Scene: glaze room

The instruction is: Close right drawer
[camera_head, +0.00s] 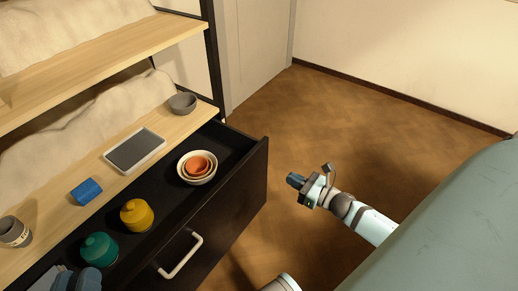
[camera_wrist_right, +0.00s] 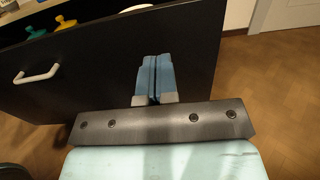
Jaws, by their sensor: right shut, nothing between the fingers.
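The black drawer (camera_head: 240,185) is pulled out from under the wooden shelf, its inside open to view. Its dark front, with a white bar handle (camera_head: 182,256), also fills much of the right wrist view (camera_wrist_right: 100,85). My right gripper (camera_head: 295,180) is outside the drawer, to the right of its front's far end. In the right wrist view its blue fingers (camera_wrist_right: 155,75) are together and empty, pointing at the front panel; I cannot tell if they touch it. My left gripper (camera_head: 85,279) is partly in view at the bottom left, its jaw opening unclear.
Nested bowls (camera_head: 197,167), a yellow jar (camera_head: 136,215) and a teal jar (camera_head: 98,250) stand in the drawer. Wooden floor lies clear beyond.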

